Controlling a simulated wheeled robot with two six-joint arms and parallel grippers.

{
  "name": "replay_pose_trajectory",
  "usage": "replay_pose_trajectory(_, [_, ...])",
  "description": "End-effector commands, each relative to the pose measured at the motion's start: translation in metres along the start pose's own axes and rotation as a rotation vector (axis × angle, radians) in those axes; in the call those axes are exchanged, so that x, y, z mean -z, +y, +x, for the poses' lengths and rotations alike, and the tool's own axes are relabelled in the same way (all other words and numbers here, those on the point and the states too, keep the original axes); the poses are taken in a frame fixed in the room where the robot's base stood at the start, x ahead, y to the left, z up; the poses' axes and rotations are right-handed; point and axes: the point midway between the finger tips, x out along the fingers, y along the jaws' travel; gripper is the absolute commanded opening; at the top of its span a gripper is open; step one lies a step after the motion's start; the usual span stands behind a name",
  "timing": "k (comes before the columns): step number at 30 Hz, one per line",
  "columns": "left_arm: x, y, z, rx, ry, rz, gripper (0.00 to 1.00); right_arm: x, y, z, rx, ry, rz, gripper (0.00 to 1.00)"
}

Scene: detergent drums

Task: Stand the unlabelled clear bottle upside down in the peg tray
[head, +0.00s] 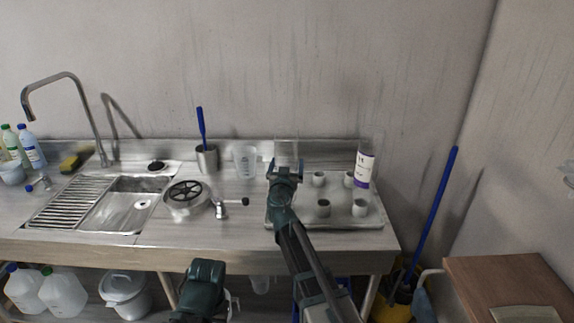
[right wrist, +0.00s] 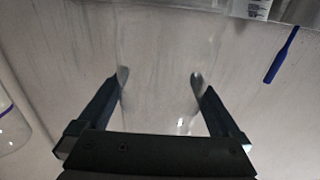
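My right gripper (head: 285,172) is over the back left part of the peg tray (head: 300,224). It is shut on the unlabelled clear bottle (head: 286,149), whose plain wide part shows above and behind the gripper. In the right wrist view, the clear bottle (right wrist: 160,60) is between the fingers of the right gripper (right wrist: 159,78). Its neck cannot be made out, and whether its base touches anything is hidden. Several pale pegs (head: 323,207) stand in the tray. My left gripper (head: 205,275) is low before the counter; its fingers are not clear.
A clear bottle with a white and purple label (head: 366,165) stands at the tray's back right. A clear measuring cup (head: 245,161) and a steel pot with a blue-handled brush (head: 207,158) are left of the tray. A round strainer (head: 186,195) and the sink (head: 130,212) lie further left.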

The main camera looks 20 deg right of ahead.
Motion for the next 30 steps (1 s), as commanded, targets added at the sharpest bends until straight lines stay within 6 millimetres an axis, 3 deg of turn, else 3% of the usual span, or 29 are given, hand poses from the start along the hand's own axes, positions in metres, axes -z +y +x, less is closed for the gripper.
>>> replay_pose_trajectory(7, [0.000, 0.000, 0.000, 0.000, 0.000, 0.000, 0.50, 0.000, 0.000, -0.013, 0.001, 0.000, 0.000, 1.00])
replay_pose_trajectory(21, [0.000, 0.000, 0.000, 0.000, 0.000, 0.000, 0.50, 0.000, 0.001, -0.109, 0.002, 0.000, 0.000, 1.00])
replay_pose_trajectory(30, [0.000, 0.000, 0.000, 0.000, 0.000, 0.000, 0.50, 0.000, 0.000, -0.136, 0.000, 0.000, 0.000, 1.00])
